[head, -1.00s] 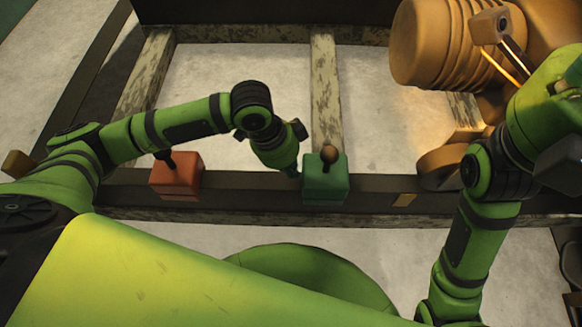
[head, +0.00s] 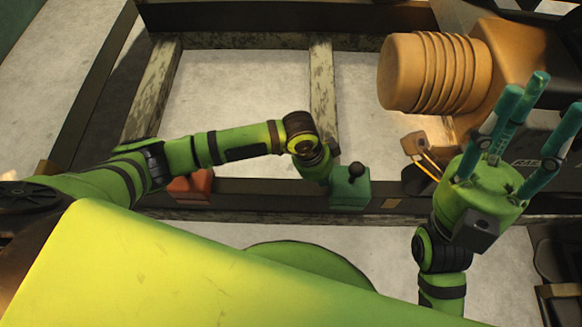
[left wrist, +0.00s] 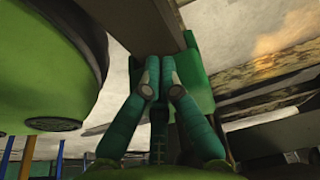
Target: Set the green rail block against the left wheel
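The green rail block (head: 350,189), with a dark ball knob on top, sits on the dark rail. My right gripper (head: 540,98) is raised at the right, fingers spread and empty.
A red block (head: 190,189) sits further left on the rail, partly behind my left arm. A large ribbed orange-brown machine part (head: 430,72) stands above the wheel.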

